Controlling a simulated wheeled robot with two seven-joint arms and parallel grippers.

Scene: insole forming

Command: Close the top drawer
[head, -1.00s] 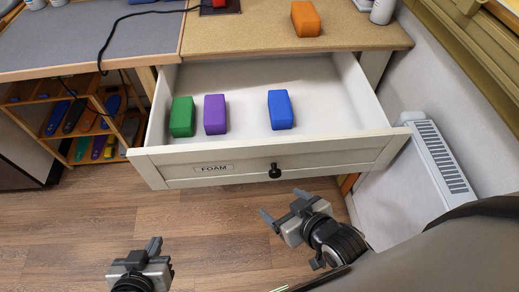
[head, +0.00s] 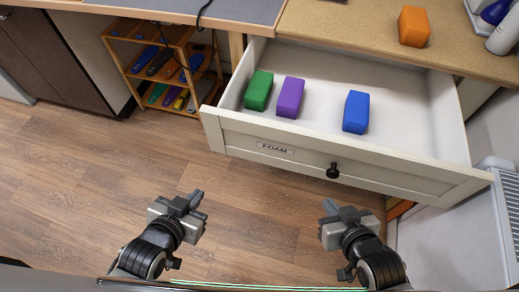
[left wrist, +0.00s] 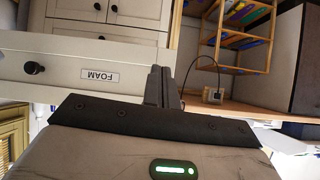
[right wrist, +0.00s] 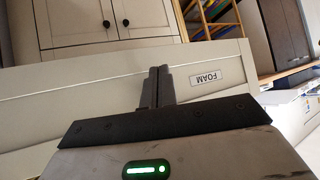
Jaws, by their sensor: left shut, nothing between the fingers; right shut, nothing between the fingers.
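The top drawer (head: 230,136) is pulled out from under the worktop, its front labelled FOAM with a dark round knob (head: 333,170). Inside lie a green block (head: 258,90), a purple block (head: 291,97) and a blue block (head: 356,112). My left gripper (head: 190,200) is shut and empty, in front of the drawer's left part and apart from it. My right gripper (head: 332,208) is shut and empty, just in front of the knob in the head view, with no contact visible. The drawer front also shows in the left wrist view (left wrist: 130,62) and the right wrist view (right wrist: 90,85).
An orange block (head: 414,26) sits on the worktop (head: 340,22) above the drawer. A wooden rack (head: 160,60) with several coloured items stands at the left. A white radiator (head: 505,200) is at the right. The wooden floor before the drawer is clear.

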